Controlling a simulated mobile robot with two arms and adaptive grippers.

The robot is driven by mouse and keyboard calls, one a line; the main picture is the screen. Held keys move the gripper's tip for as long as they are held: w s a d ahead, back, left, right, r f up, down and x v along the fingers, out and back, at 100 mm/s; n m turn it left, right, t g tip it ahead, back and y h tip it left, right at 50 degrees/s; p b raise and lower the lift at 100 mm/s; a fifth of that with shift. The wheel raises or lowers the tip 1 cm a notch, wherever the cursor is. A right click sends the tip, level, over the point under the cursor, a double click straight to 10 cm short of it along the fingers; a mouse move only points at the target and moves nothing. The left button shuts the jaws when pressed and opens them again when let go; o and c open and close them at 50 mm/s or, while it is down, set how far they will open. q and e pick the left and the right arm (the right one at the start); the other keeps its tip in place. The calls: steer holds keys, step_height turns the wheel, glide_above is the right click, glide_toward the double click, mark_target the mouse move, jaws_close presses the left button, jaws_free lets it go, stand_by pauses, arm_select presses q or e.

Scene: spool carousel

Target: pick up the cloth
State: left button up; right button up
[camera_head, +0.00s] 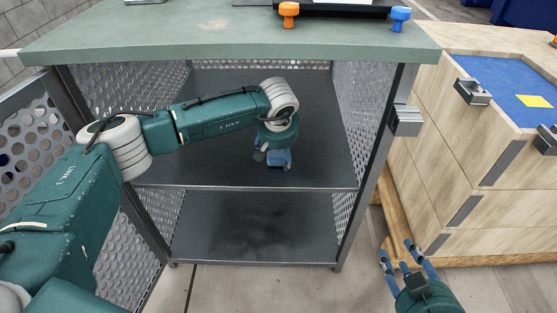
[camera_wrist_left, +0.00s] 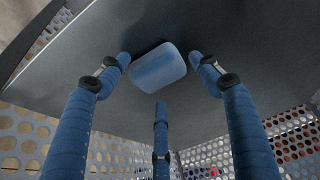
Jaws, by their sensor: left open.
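A pale blue, rounded roll that appears to be the cloth (camera_wrist_left: 158,68) lies on a dark shelf in the left wrist view. My left gripper (camera_wrist_left: 160,80) is open, with blue fingers on either side of the roll and a third finger below it in the picture. I cannot tell whether any fingertip touches the roll. In the head view my left gripper (camera_head: 277,158) is inside the cabinet, low over the upper shelf, and the cloth is not clearly seen there. My right gripper (camera_head: 407,262) is open and empty at the lower right, by the wooden drawer unit.
The cabinet (camera_head: 230,45) has a green top, perforated side walls and a lower shelf (camera_head: 255,225) that looks empty. An open perforated door (camera_head: 35,135) stands at left. The wooden drawer unit (camera_head: 440,165) stands at right. Orange (camera_head: 289,12) and blue (camera_head: 400,17) parts sit on top.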

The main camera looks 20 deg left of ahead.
mark_target(279, 152)
arm_select(q)
steer(key=shift+w+f, duration=0.1)
steer(key=shift+f, duration=0.15)
arm_select(e)
steer(key=shift+w+a+r, duration=0.15)
steer(key=shift+w+r, duration=0.15)
steer(key=shift+r, duration=0.1)
arm_select(q)
steer(key=c, duration=1)
